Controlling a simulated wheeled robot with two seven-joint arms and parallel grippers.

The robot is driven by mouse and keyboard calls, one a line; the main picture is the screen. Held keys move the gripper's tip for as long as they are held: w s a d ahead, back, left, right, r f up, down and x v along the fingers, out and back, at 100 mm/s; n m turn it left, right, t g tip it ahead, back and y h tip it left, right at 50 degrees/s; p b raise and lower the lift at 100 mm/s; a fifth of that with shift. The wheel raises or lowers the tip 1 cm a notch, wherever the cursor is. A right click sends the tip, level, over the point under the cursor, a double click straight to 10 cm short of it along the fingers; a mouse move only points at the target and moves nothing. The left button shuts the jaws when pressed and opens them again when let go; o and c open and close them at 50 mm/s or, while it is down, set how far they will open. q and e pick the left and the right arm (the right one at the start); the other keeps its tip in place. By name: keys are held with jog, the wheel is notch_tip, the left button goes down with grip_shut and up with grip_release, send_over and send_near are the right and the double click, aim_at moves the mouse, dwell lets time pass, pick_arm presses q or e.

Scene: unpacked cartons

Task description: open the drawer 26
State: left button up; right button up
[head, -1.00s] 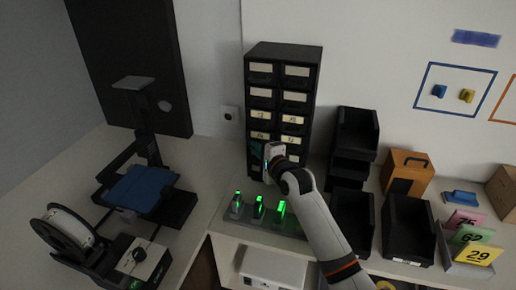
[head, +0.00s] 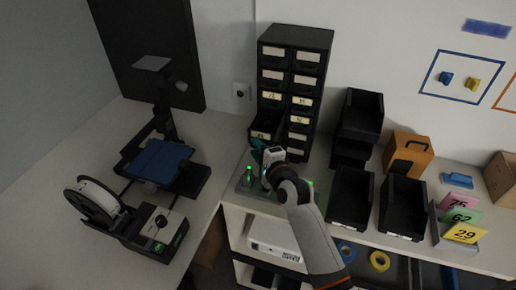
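The black drawer cabinet (head: 293,48) stands against the wall, with two columns of drawers with pale labels. A drawer low in the left column (head: 265,126) is pulled partly out, showing its dark inside. Its label is tilted and too small to read surely as 26. My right gripper (head: 259,148) is at this drawer's front and appears shut on its handle; the gripper body partly hides the fingers and handle. The other drawers that show look closed. My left gripper is not in view.
A stand with green-lit items (head: 248,179) sits just below my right gripper. Black bins (head: 350,197) and an orange box (head: 408,154) are to the right. A 3D printer (head: 160,162) and a white spool (head: 97,198) stand at left.

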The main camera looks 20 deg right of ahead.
jog(key=b+v, duration=0.2)
jog(key=v, duration=1)
dwell(0.4)
